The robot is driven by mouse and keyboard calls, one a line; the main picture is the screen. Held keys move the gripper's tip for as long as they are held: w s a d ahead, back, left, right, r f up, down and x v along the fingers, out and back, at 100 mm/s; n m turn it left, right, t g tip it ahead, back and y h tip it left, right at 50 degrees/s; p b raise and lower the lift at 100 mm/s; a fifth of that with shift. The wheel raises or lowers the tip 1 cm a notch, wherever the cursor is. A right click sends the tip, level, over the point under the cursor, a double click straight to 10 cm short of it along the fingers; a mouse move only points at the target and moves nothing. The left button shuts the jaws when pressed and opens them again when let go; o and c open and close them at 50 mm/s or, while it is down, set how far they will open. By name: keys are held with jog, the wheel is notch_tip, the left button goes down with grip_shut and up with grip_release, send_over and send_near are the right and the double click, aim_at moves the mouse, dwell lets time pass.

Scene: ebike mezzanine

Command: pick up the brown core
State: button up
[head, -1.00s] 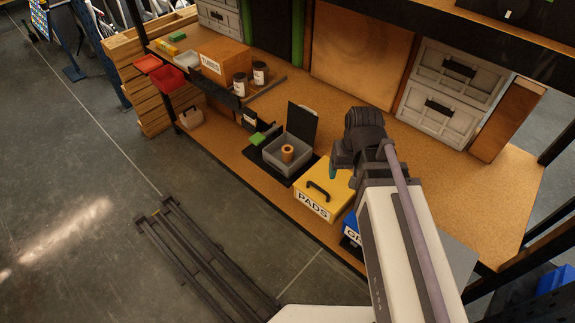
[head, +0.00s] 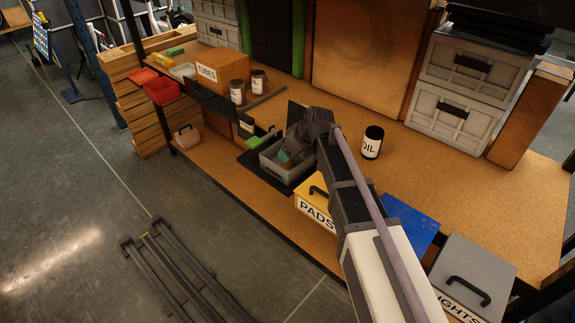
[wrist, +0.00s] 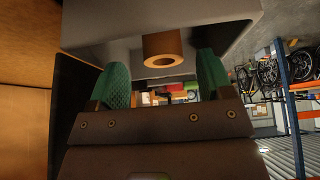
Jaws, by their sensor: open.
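The brown core (wrist: 162,52) is a short hollow cylinder. In the wrist view it shows upper centre, between and a little beyond the two green fingertips of my gripper (wrist: 160,75). The gripper is open and nothing is held; the fingers appear apart from the core. In the head view the grey bin (head: 270,170) stands on the workbench, and my gripper (head: 289,157) is over it. My wrist and gripper hide the core in that view.
A yellow PADS box (head: 316,195) stands right next to the bin. A green block (head: 256,140) lies to its left. An OIL can (head: 372,142), a blue box (head: 408,225) and a grey LIGHTS box (head: 472,280) are to the right. A dark upright panel (head: 295,113) rises behind the bin.

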jog(key=b+x, duration=0.4)
jog(key=x, duration=0.1)
jog(key=shift+a+f, duration=0.1)
jog(key=shift+a, duration=0.2)
jog(key=shift+r, duration=0.2)
jog(key=c, duration=1)
notch_tip(320, 180, up, 10)
jog(key=p, duration=1)
jog(key=shift+r+p, duration=0.15)
jog(key=shift+p, duration=0.15)
